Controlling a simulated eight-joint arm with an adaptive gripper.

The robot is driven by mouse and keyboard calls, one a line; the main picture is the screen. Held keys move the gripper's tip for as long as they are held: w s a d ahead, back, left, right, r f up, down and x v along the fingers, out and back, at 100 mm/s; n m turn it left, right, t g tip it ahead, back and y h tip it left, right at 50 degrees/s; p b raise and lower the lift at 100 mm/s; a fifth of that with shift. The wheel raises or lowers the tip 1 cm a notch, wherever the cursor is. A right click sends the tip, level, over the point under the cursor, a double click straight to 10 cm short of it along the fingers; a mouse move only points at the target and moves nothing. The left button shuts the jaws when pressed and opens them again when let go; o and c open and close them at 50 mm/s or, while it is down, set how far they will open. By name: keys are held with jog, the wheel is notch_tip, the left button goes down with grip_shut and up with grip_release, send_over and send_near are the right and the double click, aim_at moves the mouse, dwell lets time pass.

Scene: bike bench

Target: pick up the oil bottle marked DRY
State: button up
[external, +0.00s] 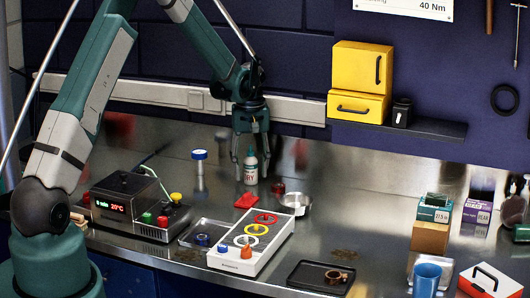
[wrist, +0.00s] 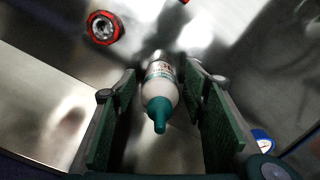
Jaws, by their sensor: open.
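The oil bottle marked DRY (external: 250,168) is white with a teal nozzle cap and stands upright on the steel bench near the back. In the wrist view the bottle (wrist: 160,90) lies between the two finger pads, with its teal nozzle pointing towards the camera. My gripper (external: 250,160) is above and around the bottle, pointing down. In the wrist view my gripper (wrist: 160,125) is open, with a gap visible between the bottle and each pad.
A red piece (external: 247,201) and a metal bowl (external: 296,203) are in front. A white tray with coloured rings (external: 233,263) and a control box with a red display (external: 127,204) are nearer. Bare bench lies to the right (external: 370,195).

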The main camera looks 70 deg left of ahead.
jog(key=shift+c, duration=0.7)
jog(key=c, duration=0.9)
jog(key=shift+r, duration=0.1)
jog(key=shift+r+b, duration=0.35)
jog(key=shift+r, duration=4.6)
